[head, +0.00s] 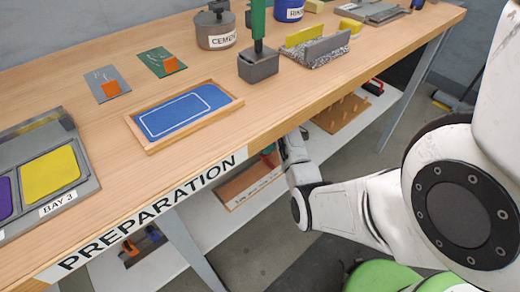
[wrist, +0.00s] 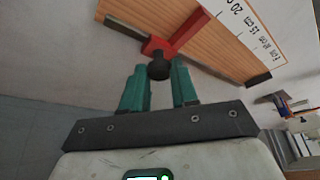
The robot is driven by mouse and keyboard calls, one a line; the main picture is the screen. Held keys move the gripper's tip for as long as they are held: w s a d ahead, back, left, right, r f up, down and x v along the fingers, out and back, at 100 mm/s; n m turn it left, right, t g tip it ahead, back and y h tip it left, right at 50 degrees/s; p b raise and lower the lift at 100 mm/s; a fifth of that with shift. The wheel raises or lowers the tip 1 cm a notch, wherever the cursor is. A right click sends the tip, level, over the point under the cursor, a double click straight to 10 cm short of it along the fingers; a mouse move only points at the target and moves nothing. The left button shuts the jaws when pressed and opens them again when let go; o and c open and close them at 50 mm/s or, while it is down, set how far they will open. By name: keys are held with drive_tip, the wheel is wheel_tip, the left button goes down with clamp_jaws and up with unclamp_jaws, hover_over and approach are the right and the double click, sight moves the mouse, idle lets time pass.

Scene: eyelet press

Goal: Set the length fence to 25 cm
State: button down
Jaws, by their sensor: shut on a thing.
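The wooden length board (wrist: 225,45) carries a printed scale; 20 cm, 15 cm and smaller marks can be read along its edge. The red fence (wrist: 187,30) lies across the board, to the left of the 20 mark; the mark beside it cannot be read. A round black knob (wrist: 158,69) is on the fence's near end. My gripper (wrist: 158,83) has its teal fingers on both sides of this knob and is shut on it. In the head view the board (head: 240,190) lies on the shelf under the bench, the red fence (head: 268,157) partly hidden by the bench edge.
The bench top (head: 190,95) overhangs the shelf, close above my arm. A peg board (head: 340,113) lies farther along the shelf.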

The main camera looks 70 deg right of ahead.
drive_tip(key=shift+s+d, duration=0.55)
drive_tip(key=shift+d, duration=0.3)
drive_tip(key=shift+s+d, duration=0.5)
drive_tip(key=shift+d, duration=0.35)
drive_tip(key=c, duration=0.9)
unclamp_jaws()
drive_tip(key=shift+d, duration=0.1)
drive_tip(key=shift+o, duration=0.2)
drive_tip(key=shift+r, duration=0.15)
drive_tip(key=p+v, duration=0.1)
drive_tip(key=v, duration=0.6)
drive_tip(key=shift+p, duration=0.4)
drive_tip(key=shift+s, duration=0.25)
